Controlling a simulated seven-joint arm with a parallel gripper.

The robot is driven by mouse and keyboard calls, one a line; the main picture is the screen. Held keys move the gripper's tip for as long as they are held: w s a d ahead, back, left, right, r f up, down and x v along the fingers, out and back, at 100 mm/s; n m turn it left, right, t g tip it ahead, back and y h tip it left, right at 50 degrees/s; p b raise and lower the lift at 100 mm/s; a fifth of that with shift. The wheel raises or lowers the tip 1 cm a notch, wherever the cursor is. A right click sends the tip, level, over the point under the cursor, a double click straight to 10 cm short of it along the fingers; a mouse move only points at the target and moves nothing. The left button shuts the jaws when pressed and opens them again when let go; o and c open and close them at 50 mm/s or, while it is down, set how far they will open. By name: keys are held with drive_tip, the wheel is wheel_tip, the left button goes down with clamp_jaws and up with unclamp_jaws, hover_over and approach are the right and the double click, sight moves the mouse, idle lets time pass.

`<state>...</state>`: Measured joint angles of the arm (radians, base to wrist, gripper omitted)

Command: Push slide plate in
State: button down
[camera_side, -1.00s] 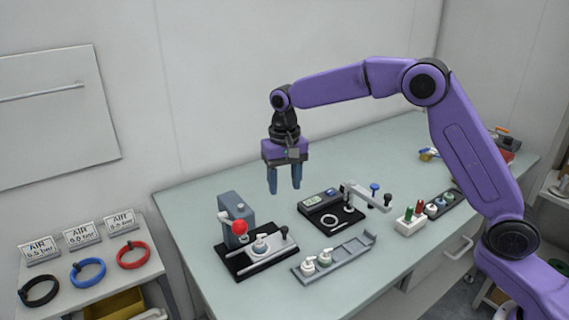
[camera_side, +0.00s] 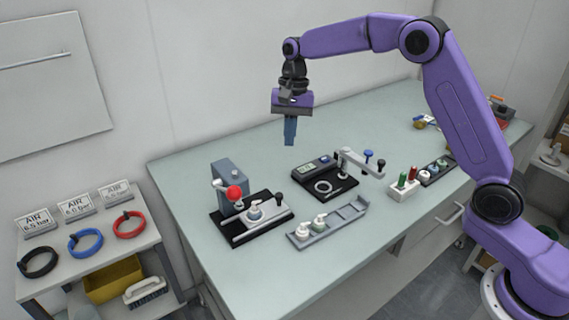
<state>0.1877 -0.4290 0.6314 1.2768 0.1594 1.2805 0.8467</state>
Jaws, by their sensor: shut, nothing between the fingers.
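The slide plate (camera_side: 268,221) is a grey metal strip on the black base (camera_side: 225,233) of the press fixture, with a white cap part on it and a black knob (camera_side: 279,197) at its right end. The grey press body (camera_side: 230,183) with a red ball (camera_side: 235,192) on its lever stands behind the plate. My gripper (camera_side: 290,142) is shut and empty, pointing down in the air above the back of the table. It is above and behind the fixture, apart from everything.
A grey tray (camera_side: 345,215) with white capped parts lies in front. A black station with a display (camera_side: 312,170) and a lever arm (camera_side: 362,161) stands to the right. A white block with green and red pins (camera_side: 404,188) sits farther right. The left table front is clear.

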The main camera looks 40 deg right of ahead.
drive_tip(key=w+d+f+m+y, duration=0.1)
drive_tip(key=d+f+m+y, duration=0.25)
drive_tip(key=d+m, duration=0.4)
approach(273, 205)
drive_tip(key=shift+m+h, duration=0.25)
drive_tip(key=shift+h, duration=0.2)
drive_tip(key=d+f, duration=0.2)
drive_tip(key=d, duration=0.1)
drive_tip(key=d+f, duration=0.1)
drive_tip(key=shift+w+d, duration=0.1)
drive_tip(key=shift+d, duration=0.05)
drive_tip(key=a, duration=0.3)
drive_tip(key=shift+s+r, duration=0.1)
drive_tip(key=shift+s, duration=0.2)
drive_tip(key=shift+s+a, duration=0.1)
drive_tip(key=shift+a, duration=0.35)
drive_tip(key=shift+a, duration=2.45)
